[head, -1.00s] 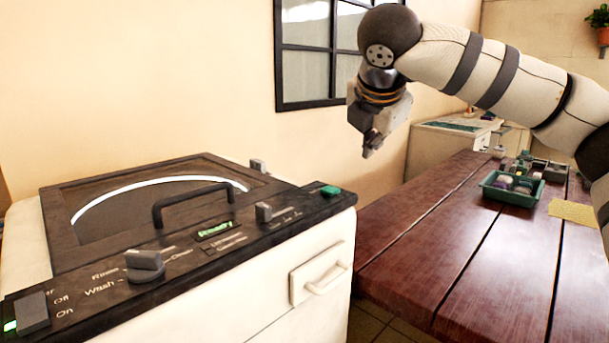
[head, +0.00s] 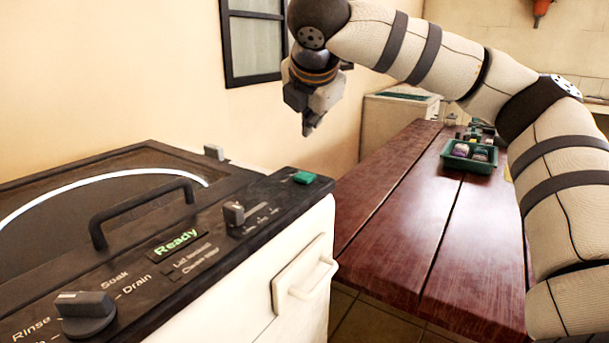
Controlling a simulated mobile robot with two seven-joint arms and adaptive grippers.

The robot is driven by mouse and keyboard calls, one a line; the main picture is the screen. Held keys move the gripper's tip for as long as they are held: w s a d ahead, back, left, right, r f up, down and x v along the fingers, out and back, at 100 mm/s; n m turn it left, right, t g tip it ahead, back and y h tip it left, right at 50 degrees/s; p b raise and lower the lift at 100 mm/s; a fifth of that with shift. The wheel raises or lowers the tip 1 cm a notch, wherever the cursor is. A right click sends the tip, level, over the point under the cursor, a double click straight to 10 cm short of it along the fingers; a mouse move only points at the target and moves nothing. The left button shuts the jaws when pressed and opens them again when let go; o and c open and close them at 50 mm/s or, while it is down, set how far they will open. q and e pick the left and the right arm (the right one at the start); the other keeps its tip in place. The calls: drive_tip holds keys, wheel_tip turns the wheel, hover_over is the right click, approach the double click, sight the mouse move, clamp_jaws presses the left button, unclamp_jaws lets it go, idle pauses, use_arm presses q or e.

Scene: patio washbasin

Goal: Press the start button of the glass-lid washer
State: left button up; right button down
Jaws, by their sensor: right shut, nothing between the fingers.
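The glass-lid washer (head: 300,225) stands at the lower left, its dark lid (head: 90,205) closed under a black handle (head: 140,208). The green start button (head: 304,178) is at the far right end of its black control panel. The panel's display (head: 175,241) reads "Ready" in green. My left gripper is not in view.
A wooden table (head: 400,220) stands right of the washer, with a green tray (head: 470,157) of small items on it. A white cabinet (head: 396,110) stands behind the table. A window (head: 255,45) is in the wall at the back.

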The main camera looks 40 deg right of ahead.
sight(309, 175)
drive_tip(key=shift+f, duration=3.2)
drive_tip(key=shift+f, duration=0.4)
drive_tip(key=shift+f, duration=0.55)
drive_tip(key=shift+r, duration=1)
